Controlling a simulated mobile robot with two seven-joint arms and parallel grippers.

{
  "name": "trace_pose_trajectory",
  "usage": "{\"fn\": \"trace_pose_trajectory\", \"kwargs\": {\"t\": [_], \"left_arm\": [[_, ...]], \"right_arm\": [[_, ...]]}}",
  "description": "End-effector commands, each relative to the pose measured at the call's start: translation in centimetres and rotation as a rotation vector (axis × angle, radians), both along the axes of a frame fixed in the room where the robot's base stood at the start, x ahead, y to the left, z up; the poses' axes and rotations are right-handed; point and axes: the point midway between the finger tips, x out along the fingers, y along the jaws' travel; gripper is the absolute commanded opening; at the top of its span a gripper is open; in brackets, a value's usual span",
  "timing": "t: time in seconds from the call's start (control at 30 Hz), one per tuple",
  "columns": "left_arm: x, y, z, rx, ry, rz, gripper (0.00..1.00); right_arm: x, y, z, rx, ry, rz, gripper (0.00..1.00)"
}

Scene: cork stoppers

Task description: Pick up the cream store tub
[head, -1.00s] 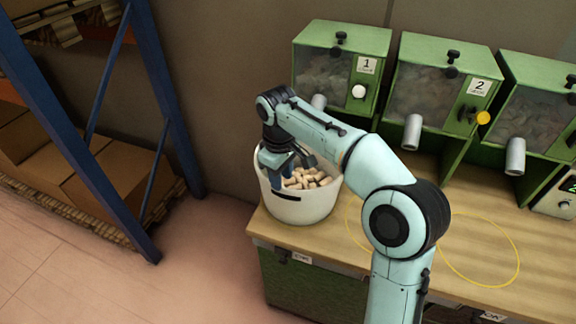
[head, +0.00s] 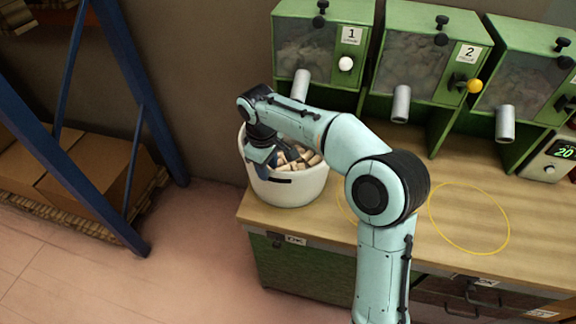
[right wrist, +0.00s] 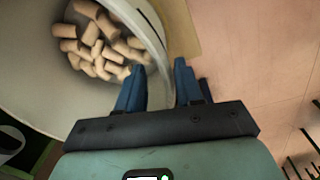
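The cream store tub (head: 300,190), a round bucket with a dark slot in its front wall, stands on the left end of the wooden bench and holds many cork stoppers (right wrist: 94,42). My right gripper (head: 262,167) is at the tub's near-left rim. In the right wrist view, the right gripper (right wrist: 160,75) has its two blue fingers apart. One finger is on the inner side of the tub wall (right wrist: 158,40), the other outside it, with a gap between them. In the head view the fingertips are partly hidden. My left gripper is not in view.
Green dispensers (head: 418,70) with grey spouts stand along the back of the bench (head: 400,262). A yellow ring (head: 468,250) marks the bench top, and a small display unit (head: 553,158) is at right. Blue rack posts (head: 75,180) stand at left, with open floor between.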

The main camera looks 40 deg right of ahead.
Motion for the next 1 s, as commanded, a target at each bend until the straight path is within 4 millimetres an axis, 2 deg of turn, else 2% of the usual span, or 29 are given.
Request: {"fn": "trace_pose_trajectory", "kwargs": {"t": [0.03,0.2,0.47,0.5,0.57,0.6,1.0], "left_arm": [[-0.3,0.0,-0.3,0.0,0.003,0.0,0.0],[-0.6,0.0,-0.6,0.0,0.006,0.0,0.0],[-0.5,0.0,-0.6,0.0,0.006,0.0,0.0],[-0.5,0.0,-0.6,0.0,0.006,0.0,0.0],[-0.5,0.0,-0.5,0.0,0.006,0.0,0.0],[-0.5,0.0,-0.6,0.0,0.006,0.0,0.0],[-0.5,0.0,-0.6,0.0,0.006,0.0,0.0]], "right_arm": [[-0.2,0.1,-1.2,-0.001,0.007,0.001,0.36],[-0.1,0.0,-3.2,-0.001,0.004,0.001,0.36],[0.0,0.0,-3.4,0.0,0.001,0.0,0.36],[0.0,0.0,-3.4,0.0,0.001,0.0,0.33],[0.0,0.0,-3.4,0.0,0.001,0.0,0.13],[0.0,0.0,-3.4,0.0,0.001,0.0,0.0],[0.0,0.0,-3.4,0.0,0.001,0.0,0.0]]}}
